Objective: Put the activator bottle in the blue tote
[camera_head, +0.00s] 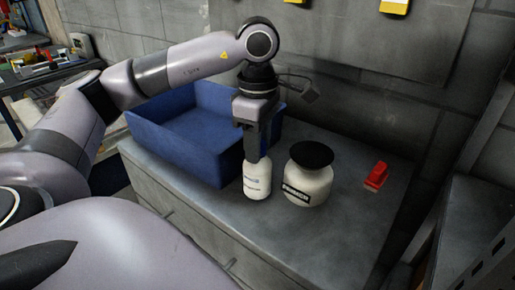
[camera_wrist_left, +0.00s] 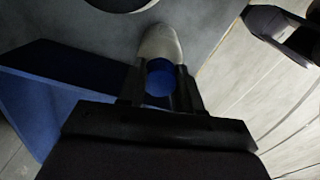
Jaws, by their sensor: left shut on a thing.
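The activator bottle (camera_head: 257,183), a small white bottle, stands upright or nearly so on the grey cabinet top, at the right front corner of the blue tote. My left gripper (camera_head: 257,155) points down and is shut on its upper part, which hides the bottle's top in the head view. In the left wrist view the pale bottle (camera_wrist_left: 160,44) and its blue cap (camera_wrist_left: 160,78) show between the fingers (camera_wrist_left: 160,92). The blue tote (camera_head: 185,150) looks empty; the arm passes above it. The tote's blue wall also shows in the left wrist view (camera_wrist_left: 50,85). My right gripper is not in view.
A larger cream jar (camera_head: 308,185) with a black lid stands just right of the bottle. A red object (camera_head: 376,175) lies farther right. The front right of the cabinet top (camera_head: 330,235) is clear. A grey wall rises behind.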

